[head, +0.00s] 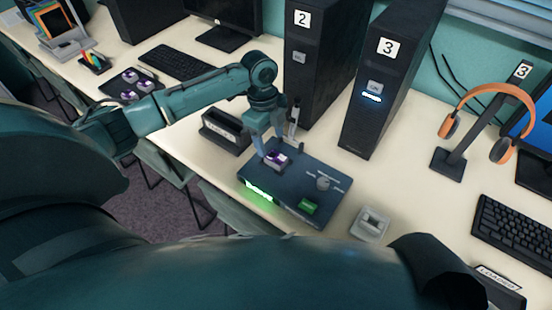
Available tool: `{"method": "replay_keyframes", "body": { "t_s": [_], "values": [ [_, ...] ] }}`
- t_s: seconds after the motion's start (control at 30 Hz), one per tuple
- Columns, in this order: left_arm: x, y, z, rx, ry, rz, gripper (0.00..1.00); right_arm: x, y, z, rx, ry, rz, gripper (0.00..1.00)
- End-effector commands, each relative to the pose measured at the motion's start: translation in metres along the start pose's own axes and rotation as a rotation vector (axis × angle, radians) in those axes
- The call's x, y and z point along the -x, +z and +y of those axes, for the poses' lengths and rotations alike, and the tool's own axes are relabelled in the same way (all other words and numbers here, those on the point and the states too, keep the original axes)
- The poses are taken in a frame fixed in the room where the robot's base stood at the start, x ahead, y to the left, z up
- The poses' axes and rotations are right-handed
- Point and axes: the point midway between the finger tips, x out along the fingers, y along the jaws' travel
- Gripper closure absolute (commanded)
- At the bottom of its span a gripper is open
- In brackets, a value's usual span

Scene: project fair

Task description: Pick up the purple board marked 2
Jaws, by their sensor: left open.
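A small purple board (279,158) sits in a light holder on the dark test panel (322,211). Its number is too small to read. My left gripper (279,147) is open over this board, with one finger on each side of it. I cannot tell whether the fingers touch it. Several more purple pieces (145,87) lie on a dark tray (112,87) at the far left, and their marks cannot be read either. My right gripper is not in view.
Black towers marked 2 (306,75) and 3 (377,110) stand close behind the panel. A dark labelled box (224,133) is just left of the gripper. A small grey device (370,224) and a headphone stand (449,163) are to the right. The table's front edge is near.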

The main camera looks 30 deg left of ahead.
Motion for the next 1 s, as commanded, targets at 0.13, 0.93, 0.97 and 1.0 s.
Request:
{"method": "replay_keyframes", "body": {
  "t_s": [0.13,0.93,0.97,1.0],
  "values": [
    [-0.015,0.000,0.000,-0.001,0.000,0.000,0.38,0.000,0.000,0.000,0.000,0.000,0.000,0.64],
    [-0.069,-0.006,-0.005,-0.001,-0.001,-0.001,0.44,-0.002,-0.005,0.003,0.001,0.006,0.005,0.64],
    [-0.069,-0.006,-0.005,-0.001,-0.001,-0.001,0.46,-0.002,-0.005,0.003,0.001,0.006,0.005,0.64],
    [-0.069,-0.006,-0.005,-0.001,-0.001,-0.001,0.50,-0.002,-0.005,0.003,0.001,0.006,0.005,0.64]
  ]
}}
